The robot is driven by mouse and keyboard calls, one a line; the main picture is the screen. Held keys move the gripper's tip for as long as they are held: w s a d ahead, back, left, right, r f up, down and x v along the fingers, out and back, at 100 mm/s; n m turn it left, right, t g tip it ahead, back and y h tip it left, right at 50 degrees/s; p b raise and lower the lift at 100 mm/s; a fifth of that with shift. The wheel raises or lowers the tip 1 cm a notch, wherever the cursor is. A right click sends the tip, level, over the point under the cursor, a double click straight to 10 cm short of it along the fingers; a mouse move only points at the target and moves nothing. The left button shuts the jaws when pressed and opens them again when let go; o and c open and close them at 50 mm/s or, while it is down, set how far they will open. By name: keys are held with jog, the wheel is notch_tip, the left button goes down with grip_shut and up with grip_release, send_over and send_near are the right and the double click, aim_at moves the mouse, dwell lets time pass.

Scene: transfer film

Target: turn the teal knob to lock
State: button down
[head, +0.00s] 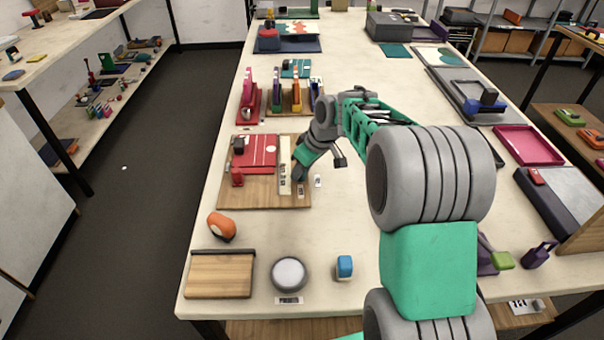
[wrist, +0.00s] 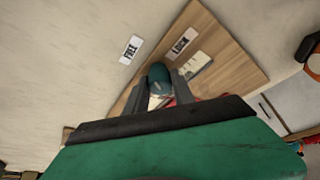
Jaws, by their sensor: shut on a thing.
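The teal knob (wrist: 158,74) shows in the wrist view between the two grey fingers of my gripper (wrist: 161,84), which is shut on it. A LOCK label (wrist: 181,42) lies on the wooden board (wrist: 228,58), and a FREE label (wrist: 131,49) lies on the pale tabletop beside the board's edge. In the head view my gripper (head: 299,171) reaches down at the right edge of the wooden board (head: 266,200), and it hides the knob there. Which way the knob points cannot be told.
A red panel (head: 260,152) and a pale strip (head: 285,178) are on the board left of my gripper. Colourful upright holders (head: 280,98) stand behind. A grey round button (head: 289,273), a blue block (head: 344,266) and an orange object (head: 221,226) are nearer the front.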

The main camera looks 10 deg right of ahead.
jog(key=m+h+b, duration=0.1)
jog(key=m, duration=0.2)
jog(key=m+t+h+b, duration=0.1)
jog(key=m, duration=0.2)
jog(key=shift+a, duration=0.2)
jog(key=m+h, duration=0.1)
jog(key=m, duration=0.2)
jog(key=m+h+b, duration=0.1)
jog(key=m, duration=0.2)
jog(key=shift+h, duration=0.3)
jog(key=shift+m+g, duration=0.3)
jog(key=c, duration=1.1)
grip_release()
jog(key=shift+o, duration=0.2)
jog(key=v, duration=0.7)
jog(key=shift+a+r, duration=0.15)
jog(key=shift+r, duration=0.2)
jog(key=shift+s, duration=0.2)
